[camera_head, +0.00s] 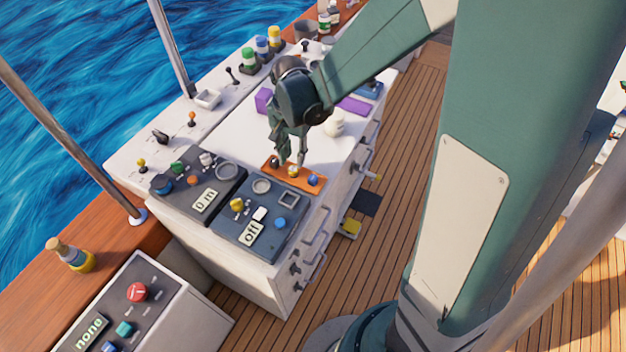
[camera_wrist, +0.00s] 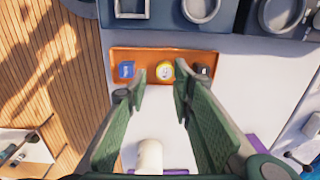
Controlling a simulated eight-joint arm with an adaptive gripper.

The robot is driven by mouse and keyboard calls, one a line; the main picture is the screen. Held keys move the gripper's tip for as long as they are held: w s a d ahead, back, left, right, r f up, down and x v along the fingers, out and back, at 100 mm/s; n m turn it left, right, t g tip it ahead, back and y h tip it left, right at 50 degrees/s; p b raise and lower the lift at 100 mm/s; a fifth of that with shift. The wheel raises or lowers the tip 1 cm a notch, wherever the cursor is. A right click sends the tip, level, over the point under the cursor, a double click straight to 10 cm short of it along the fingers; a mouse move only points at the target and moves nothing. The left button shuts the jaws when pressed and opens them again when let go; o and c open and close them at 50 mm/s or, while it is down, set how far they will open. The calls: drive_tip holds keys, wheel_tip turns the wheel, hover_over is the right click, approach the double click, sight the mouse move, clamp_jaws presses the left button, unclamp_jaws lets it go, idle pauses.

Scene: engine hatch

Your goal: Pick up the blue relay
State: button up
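The blue relay (camera_head: 313,180) sits at the right end of a small orange tray (camera_head: 300,184) on the white console top. In the wrist view, the blue relay (camera_wrist: 126,70) is at the left end of the orange tray (camera_wrist: 150,54). My gripper (camera_head: 289,161) is over the tray, pointing down. In the wrist view, my gripper (camera_wrist: 164,86) is open with nothing held. Its fingers line up with a yellow-and-white piece (camera_wrist: 165,70) in the middle of the tray. The blue relay lies just outside the left fingertip. A dark piece (camera_wrist: 201,70) is partly hidden by the right finger.
Dark control panels (camera_head: 258,225) with knobs border the tray. A white rounded object (camera_head: 334,124) and a purple block (camera_head: 354,105) stand on the console behind. Bottles (camera_head: 262,46) and levers line the far edge. Wooden deck lies to the right.

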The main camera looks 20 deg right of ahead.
hover_over(313, 178)
drive_tip(key=shift+w+d+f, duration=0.15)
drive_tip(key=shift+d+f, duration=0.05)
drive_tip(key=shift+f, duration=0.15)
drive_tip(key=shift+f, duration=1.15)
drive_tip(key=shift+a+f+b, duration=0.15)
drive_tip(key=shift+f+b, duration=0.15)
drive_tip(key=shift+f, duration=2.3)
drive_tip(key=c, duration=0.6)
drive_tip(key=shift+r, duration=0.2)
